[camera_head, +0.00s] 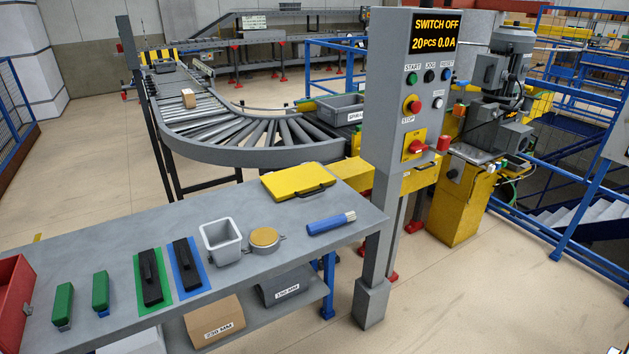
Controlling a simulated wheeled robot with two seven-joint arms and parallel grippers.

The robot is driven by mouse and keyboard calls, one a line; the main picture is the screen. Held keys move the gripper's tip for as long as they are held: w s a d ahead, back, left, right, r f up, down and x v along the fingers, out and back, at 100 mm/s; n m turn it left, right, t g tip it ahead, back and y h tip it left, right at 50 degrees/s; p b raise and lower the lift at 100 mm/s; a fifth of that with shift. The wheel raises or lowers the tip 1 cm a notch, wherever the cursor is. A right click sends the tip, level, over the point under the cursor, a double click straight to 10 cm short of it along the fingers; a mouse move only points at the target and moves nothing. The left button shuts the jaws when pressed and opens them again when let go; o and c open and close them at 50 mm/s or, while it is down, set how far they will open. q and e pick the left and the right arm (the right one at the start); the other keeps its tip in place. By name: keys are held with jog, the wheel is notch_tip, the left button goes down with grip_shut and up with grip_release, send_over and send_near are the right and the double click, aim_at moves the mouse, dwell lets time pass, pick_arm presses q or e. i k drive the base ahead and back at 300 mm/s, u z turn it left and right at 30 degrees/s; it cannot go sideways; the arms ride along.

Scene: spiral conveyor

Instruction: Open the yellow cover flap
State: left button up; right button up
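A flat yellow cover (298,180) with a black handle on its front edge lies at the back right of the grey table (345,208). It looks closed, lying nearly flat; what is under it is hidden. Another yellow part, a square plate (414,137) with a red switch knob, sits on the front of the grey control column (390,180). I cannot tell for certain which of these is the flap named in the task.
A blue cylinder (331,223), a white bin (221,240), a round tan-topped gauge (264,240), black tools (152,277) on coloured mats and green blocks (63,304) stand on the table. A red box (12,295) is at left. A roller conveyor (240,150) curves behind.

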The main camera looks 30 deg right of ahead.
aim_at(307, 177)
jog(key=z, duration=0.6)
jog(key=i, duration=1.25)
jog(key=u, duration=0.5)
